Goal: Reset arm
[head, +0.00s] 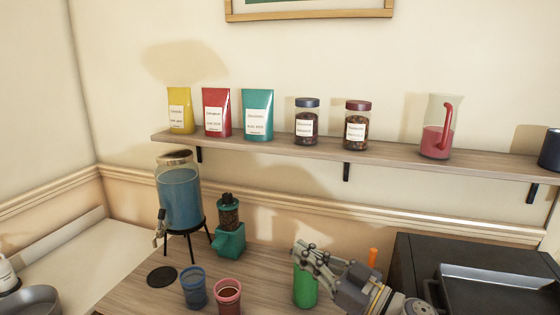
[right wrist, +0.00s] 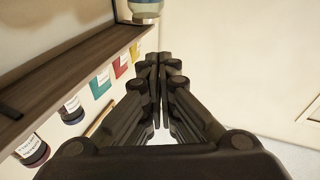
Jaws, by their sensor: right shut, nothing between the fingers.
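My right gripper (head: 300,247) is low in the head view, right of centre, above the wooden counter (head: 135,292). It points to the left and overlaps the top of a green cylinder (head: 305,285) in the picture; whether they touch cannot be told. In the right wrist view the fingers of the right gripper (right wrist: 158,62) are together with nothing between them. My left gripper is not in view.
A shelf (head: 400,160) holds bags, jars and a red pitcher (head: 437,140). Below stand a blue drink dispenser (head: 180,195), a green grinder (head: 230,238), a blue cup (head: 194,290) and a pink cup (head: 228,297). A black appliance with a tray (head: 490,285) is at right.

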